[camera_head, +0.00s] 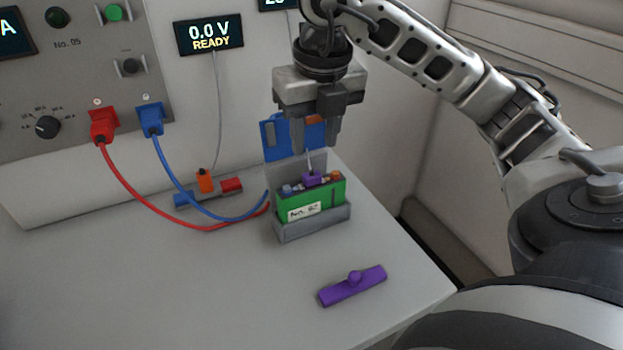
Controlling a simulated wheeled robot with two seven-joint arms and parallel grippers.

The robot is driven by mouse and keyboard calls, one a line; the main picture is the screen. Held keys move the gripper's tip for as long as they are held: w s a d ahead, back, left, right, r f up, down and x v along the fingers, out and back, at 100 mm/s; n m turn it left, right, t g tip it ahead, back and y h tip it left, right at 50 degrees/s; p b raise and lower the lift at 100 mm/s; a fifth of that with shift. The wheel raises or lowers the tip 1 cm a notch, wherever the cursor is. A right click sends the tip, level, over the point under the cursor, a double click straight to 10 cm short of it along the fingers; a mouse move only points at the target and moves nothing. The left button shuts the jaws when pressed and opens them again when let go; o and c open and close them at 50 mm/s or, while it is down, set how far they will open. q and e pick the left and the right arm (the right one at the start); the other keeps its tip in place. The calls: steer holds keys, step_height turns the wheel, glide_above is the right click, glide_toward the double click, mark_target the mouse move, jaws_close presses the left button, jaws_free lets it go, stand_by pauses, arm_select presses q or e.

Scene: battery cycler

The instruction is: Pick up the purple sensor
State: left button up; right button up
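A purple bar with a small knob (352,286) lies on the table near the front right edge. A second, smaller purple piece (313,179) sits on top of a green battery (312,202), with a thin pale rod rising from it. I cannot tell for sure which one is the sensor. My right gripper (316,149) points down above the battery. Its two fingers are apart and nothing shows between them; the fingertips are a little above the small purple piece. The purple bar is well in front of this gripper. My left gripper is not in view.
The battery stands in a grey holder (315,225), with a blue panel (276,142) behind it. Red (150,212) and blue (192,199) cables run from the cycler to the holder's left. An orange, red and blue fixture (207,187) is at the wall. The front left table is clear.

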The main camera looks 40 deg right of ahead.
mark_target(312, 174)
steer(key=shift+w+f, duration=0.2)
steer(key=shift+f, duration=1.45)
steer(key=shift+w+f, duration=0.15)
steer(key=shift+f, duration=1.5)
steer(key=c, duration=0.8)
